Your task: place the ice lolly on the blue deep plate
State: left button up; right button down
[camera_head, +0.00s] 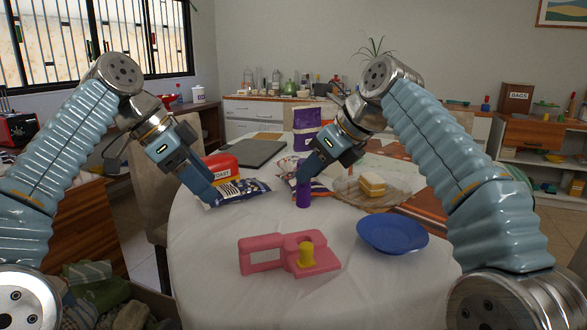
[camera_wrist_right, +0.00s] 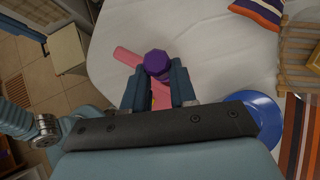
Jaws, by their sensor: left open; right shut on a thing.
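My right gripper (camera_head: 304,180) is shut on an upright, slim purple object (camera_head: 303,196). In the right wrist view its many-sided purple top (camera_wrist_right: 157,62) shows between the fingers. I see no other likely ice lolly, but part of its shape is hidden and I cannot be sure. The blue deep plate (camera_head: 392,235) lies empty on the table to the right of and nearer than this gripper. Its edge also shows in the right wrist view (camera_wrist_right: 265,112). My left gripper (camera_head: 206,196) is open beside a dark blue snack bag (camera_head: 240,191).
A pink tool with a yellow knob (camera_head: 262,256) lies on the white table (camera_head: 205,255), left of the plate. A sandwich (camera_head: 372,185) on a wooden board stands behind the plate. A red toast box (camera_head: 221,166), a dark slab (camera_head: 252,151) and a purple package (camera_head: 307,122) are further back.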

aim_at(390, 238)
jog(key=k, duration=1)
